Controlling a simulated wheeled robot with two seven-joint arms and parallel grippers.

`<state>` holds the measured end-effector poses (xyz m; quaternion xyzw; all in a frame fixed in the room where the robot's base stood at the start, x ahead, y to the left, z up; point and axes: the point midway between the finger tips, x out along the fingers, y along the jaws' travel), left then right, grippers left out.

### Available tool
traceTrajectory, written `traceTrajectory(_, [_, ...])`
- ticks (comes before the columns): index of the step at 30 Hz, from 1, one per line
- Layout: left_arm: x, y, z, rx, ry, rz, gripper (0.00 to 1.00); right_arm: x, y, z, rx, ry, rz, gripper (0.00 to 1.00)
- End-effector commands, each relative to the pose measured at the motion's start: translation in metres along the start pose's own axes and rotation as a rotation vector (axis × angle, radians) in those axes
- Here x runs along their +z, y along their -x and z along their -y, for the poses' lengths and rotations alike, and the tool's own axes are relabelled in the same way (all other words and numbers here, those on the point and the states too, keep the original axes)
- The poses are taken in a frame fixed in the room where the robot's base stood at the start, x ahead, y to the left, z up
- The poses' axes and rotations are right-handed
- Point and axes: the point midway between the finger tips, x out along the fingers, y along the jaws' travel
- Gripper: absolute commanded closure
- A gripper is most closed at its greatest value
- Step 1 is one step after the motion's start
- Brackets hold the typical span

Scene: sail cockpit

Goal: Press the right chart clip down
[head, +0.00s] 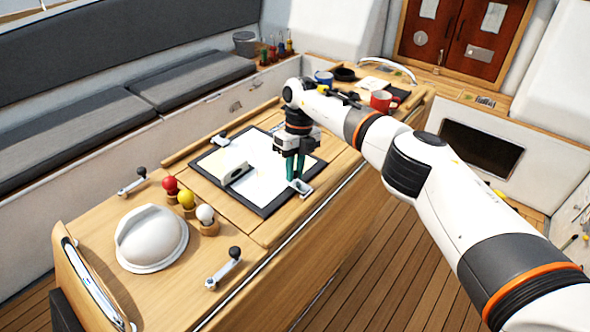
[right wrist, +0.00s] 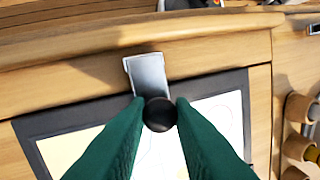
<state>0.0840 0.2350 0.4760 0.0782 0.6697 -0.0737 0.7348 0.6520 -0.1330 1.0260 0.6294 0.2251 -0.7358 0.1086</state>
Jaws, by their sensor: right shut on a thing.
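The chart board (head: 205,170) lies on the wooden table with a pale chart on it. The right chart clip (head: 301,187), a silver plate at the board's near right edge, also shows in the right wrist view (right wrist: 148,71). My right gripper (head: 296,177) points down over this clip. In the right wrist view its green fingers (right wrist: 159,118) are shut on the clip's black round knob (right wrist: 160,115), one on each side. The fingers hide the knob in the head view. The other chart clip (head: 220,139) has a dark knob and sits at the board's far left edge. My left gripper is not in view.
A grey-white block (head: 233,171) lies on the chart. Red (head: 170,184), yellow (head: 186,198) and white balls (head: 205,213) stand in wooden holders, beside a white dome (head: 152,240). A red mug (head: 381,101) stands beyond my right arm.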

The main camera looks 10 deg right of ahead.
Motion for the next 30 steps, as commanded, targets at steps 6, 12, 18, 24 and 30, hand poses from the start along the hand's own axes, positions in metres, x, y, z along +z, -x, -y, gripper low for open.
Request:
traceTrajectory(6, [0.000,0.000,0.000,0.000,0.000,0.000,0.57,0.000,-0.002,0.000,-0.001,0.001,0.001,0.59])
traceTrajectory(12, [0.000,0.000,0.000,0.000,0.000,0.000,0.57,0.000,-0.001,0.000,-0.001,0.001,0.000,0.58])
traceTrajectory(18, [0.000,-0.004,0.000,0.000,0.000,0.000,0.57,-0.001,0.006,0.000,0.000,0.001,-0.002,0.58])
traceTrajectory(24, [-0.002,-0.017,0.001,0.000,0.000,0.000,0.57,-0.002,0.041,0.000,0.002,0.001,-0.005,0.58])
traceTrajectory(30, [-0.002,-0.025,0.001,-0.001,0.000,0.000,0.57,-0.002,0.087,0.001,0.002,-0.001,-0.003,0.58])
